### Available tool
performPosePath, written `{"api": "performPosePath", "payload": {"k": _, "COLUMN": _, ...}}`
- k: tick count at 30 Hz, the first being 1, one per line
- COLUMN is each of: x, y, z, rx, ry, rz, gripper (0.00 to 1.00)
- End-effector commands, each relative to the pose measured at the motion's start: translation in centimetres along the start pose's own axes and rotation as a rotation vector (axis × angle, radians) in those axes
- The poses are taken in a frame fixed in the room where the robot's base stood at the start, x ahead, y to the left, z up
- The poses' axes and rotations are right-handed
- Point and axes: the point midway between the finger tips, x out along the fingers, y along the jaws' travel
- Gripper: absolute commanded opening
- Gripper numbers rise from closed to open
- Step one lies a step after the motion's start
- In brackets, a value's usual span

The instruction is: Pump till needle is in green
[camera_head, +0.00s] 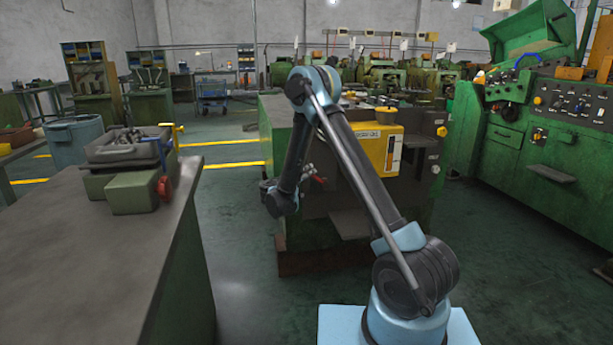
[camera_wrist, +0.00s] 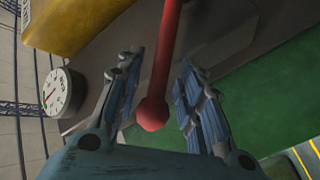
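A red pump lever (camera_wrist: 161,75) with a rounded knob at its end runs down between the fingers of my gripper (camera_wrist: 160,62) in the wrist view. The fingers are spread, with a gap on both sides of the lever. A round white gauge (camera_wrist: 57,93) is at the left of that view, turned sideways; a thin reddish needle or mark shows, but its zone is too small to read. In the head view, a small red part (camera_head: 319,180) shows beside my arm at the green machine (camera_head: 275,137); my gripper is mostly hidden there.
A yellow panel (camera_head: 377,150) is on the machine's front. A workbench (camera_head: 90,235) with a grey tray stands at the left. A large green control machine (camera_head: 560,150) stands at the right. Open floor (camera_head: 245,285) lies between bench and machine.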

Motion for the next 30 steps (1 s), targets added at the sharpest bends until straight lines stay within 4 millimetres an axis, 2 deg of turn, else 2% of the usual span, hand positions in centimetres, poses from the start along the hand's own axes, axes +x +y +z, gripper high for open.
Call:
{"api": "performPosePath", "payload": {"k": 7, "x": 0.06, "y": -0.01, "z": -0.01, "rx": 0.0, "ry": 0.0, "rz": 0.0, "gripper": 0.35}}
{"api": "performPosePath", "payload": {"k": 8, "x": 0.05, "y": -0.01, "z": -0.02, "rx": 0.0, "ry": 0.0, "rz": 0.0, "gripper": 0.3}}
{"api": "performPosePath", "payload": {"k": 12, "x": 0.05, "y": -0.01, "z": -0.02, "rx": 0.0, "ry": 0.0, "rz": 0.0, "gripper": 0.0}}
{"api": "performPosePath", "payload": {"k": 26, "x": 0.01, "y": -0.04, "z": -0.06, "rx": 0.0, "ry": 0.001, "rz": -0.001, "gripper": 0.0}}
{"api": "performPosePath", "payload": {"k": 30, "x": -0.77, "y": -0.39, "z": -0.72, "rx": 0.015, "ry": -0.003, "rz": -0.023, "gripper": 0.0}}
